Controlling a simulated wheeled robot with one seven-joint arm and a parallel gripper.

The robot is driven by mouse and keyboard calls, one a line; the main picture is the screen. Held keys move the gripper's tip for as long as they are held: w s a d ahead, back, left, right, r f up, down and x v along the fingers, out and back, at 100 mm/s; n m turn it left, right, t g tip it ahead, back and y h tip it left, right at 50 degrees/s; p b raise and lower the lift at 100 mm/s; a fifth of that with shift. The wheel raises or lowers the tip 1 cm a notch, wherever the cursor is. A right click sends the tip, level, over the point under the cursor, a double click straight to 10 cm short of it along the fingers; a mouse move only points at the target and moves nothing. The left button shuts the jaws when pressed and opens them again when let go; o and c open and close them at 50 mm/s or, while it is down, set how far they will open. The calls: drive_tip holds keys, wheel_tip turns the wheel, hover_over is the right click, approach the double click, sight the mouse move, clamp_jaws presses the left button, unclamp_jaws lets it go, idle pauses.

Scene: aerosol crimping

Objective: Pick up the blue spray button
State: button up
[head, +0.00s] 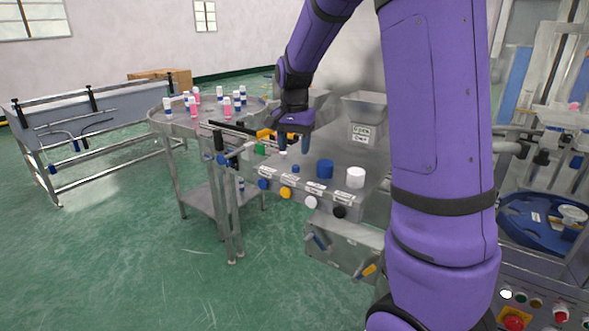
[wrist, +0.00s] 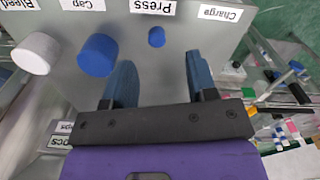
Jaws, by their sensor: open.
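The small blue spray button (head: 296,169) stands on the grey metal worktop, left of a larger blue cap (head: 324,169). In the wrist view the spray button (wrist: 157,37) is by the "Press" label, apart from the fingers. The larger blue cap (wrist: 97,55) is to its left there. My gripper (head: 294,143) is above the worktop, pointing down. In the wrist view its two blue fingers are spread, with nothing between the tips (wrist: 161,72). The spray button lies past the gap between the fingertips in that view.
A white cylinder (head: 355,177) stands right of the blue cap. Coloured knobs (head: 285,193) line the worktop's front edge. A grey bin (head: 365,106) stands behind. A round table (head: 157,116) with several pink, white and blue cans is at the left. Open green floor lies front left.

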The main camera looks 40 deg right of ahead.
sight(295, 171)
drive_tip(key=shift+s+d+f, duration=0.15)
drive_tip(key=shift+f, duration=2.55)
clamp_jaws()
